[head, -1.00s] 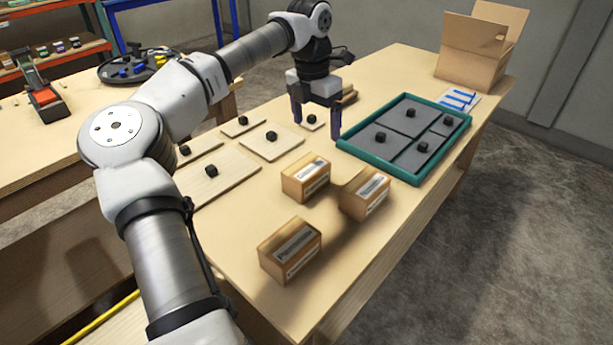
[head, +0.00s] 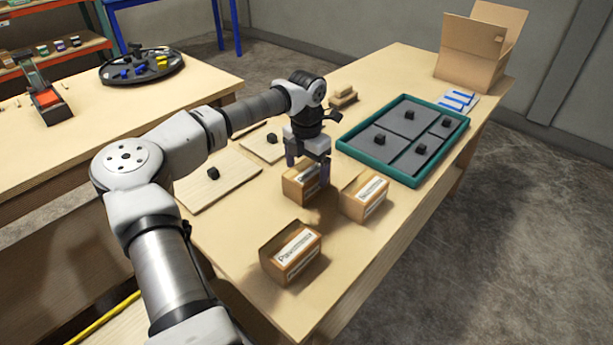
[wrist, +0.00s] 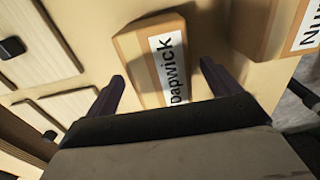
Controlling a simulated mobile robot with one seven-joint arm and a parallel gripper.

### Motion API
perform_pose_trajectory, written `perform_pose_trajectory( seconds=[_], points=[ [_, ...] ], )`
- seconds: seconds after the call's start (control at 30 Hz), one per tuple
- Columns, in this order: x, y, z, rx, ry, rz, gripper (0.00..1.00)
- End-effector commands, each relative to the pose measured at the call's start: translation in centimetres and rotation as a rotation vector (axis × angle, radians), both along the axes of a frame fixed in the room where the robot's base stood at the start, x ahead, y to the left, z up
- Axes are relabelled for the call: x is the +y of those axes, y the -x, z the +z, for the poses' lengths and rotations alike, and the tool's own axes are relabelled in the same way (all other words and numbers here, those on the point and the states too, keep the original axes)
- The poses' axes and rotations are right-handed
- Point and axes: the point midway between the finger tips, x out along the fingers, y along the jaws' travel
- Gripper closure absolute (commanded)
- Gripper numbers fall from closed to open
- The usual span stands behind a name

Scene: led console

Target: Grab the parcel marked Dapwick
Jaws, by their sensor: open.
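Three small cardboard parcels with white labels stand on the wooden table. The parcel marked Dapwick (wrist: 150,62) shows its label in the wrist view. In the head view this looks to be the back left parcel (head: 299,190), partly behind my gripper. My gripper (head: 308,176) is open, pointing down, close above and around this parcel. In the wrist view the fingers (wrist: 160,85) reach toward either side of it, and nothing is held. The second parcel (head: 364,196) stands just to the right; its label (wrist: 308,28) is cut off. The third parcel (head: 290,252) stands nearer the front.
A teal-rimmed tray (head: 345,147) with grey knobbed panels lies to the right. Wooden boards with black knobs (head: 232,178) lie to the left. An open cardboard box (head: 470,70) stands at the far end. The table's front right is bare.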

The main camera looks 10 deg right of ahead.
Motion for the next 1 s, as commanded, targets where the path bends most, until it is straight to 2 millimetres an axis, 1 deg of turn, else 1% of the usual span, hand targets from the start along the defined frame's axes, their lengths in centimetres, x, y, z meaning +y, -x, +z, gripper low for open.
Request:
perform_pose_trajectory(
  seconds=[0.03, 0.13, 0.33, 0.37, 0.77, 0.8, 1.0],
  points=[
    [-0.1, 0.0, -0.6, 0.002, 0.001, 0.0, 0.11],
    [-0.1, 0.0, -1.6, 0.001, 0.001, 0.0, 0.11],
    [0.0, 0.0, -1.8, -0.001, 0.001, 0.0, 0.11],
    [0.0, 0.0, -1.8, -0.001, 0.001, 0.0, 0.14],
    [-0.1, 0.0, -1.7, -0.001, 0.001, 0.0, 0.66],
    [-0.1, 0.0, -1.7, -0.002, 0.001, 0.0, 0.68],
    [-0.1, 0.0, -1.7, -0.002, 0.001, 0.0, 0.68]
  ],
)
